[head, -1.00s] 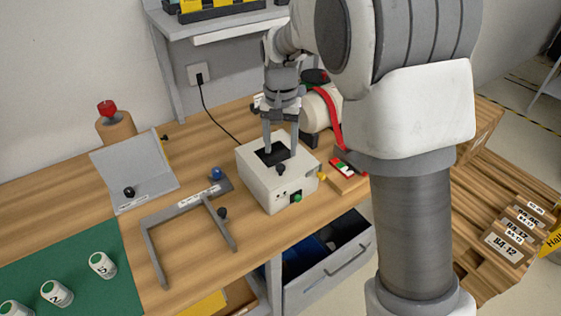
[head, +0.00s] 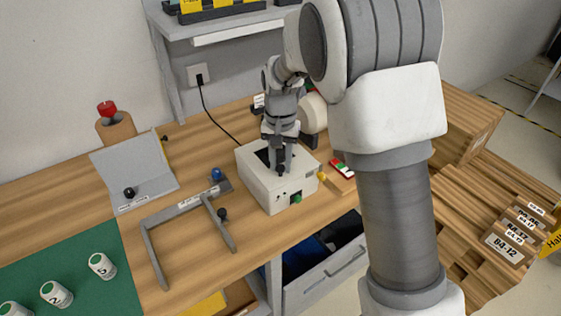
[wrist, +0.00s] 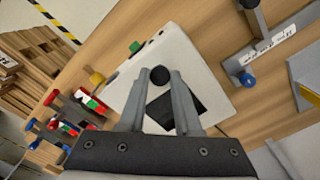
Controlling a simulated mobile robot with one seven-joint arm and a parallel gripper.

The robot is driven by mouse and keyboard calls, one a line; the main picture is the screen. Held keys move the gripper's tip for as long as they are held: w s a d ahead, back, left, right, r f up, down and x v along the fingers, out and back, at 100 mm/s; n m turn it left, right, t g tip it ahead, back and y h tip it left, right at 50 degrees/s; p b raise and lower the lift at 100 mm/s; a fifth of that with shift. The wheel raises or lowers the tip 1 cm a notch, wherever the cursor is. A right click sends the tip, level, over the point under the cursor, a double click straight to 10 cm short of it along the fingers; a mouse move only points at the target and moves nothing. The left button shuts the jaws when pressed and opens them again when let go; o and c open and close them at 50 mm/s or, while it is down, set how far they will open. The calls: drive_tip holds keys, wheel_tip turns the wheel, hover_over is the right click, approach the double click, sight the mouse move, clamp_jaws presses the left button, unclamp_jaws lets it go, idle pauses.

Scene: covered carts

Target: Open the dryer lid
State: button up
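The dryer (head: 270,190) is a white box on the wooden bench. A black knob (head: 281,170) stands on its top beside a dark square patch (wrist: 183,108); whether this patch is part of the lid or an opening I cannot tell. My gripper (head: 281,160) points down over the box top. In the wrist view my two fingers (wrist: 160,74) are apart, with the knob (wrist: 160,76) showing between or just beyond their tips. I cannot see clear contact with the knob. The lid looks flat on the box.
A green button (head: 296,198) and a yellow knob (head: 321,176) sit at the box's front and right. A grey frame (head: 150,245) lies to the left, near a blue knob (head: 216,174). A grey stand (head: 150,165) is further left. Stacked wooden crates stand at the right.

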clamp_jaws()
drive_tip(key=shift+r, duration=0.1)
idle(0.9)
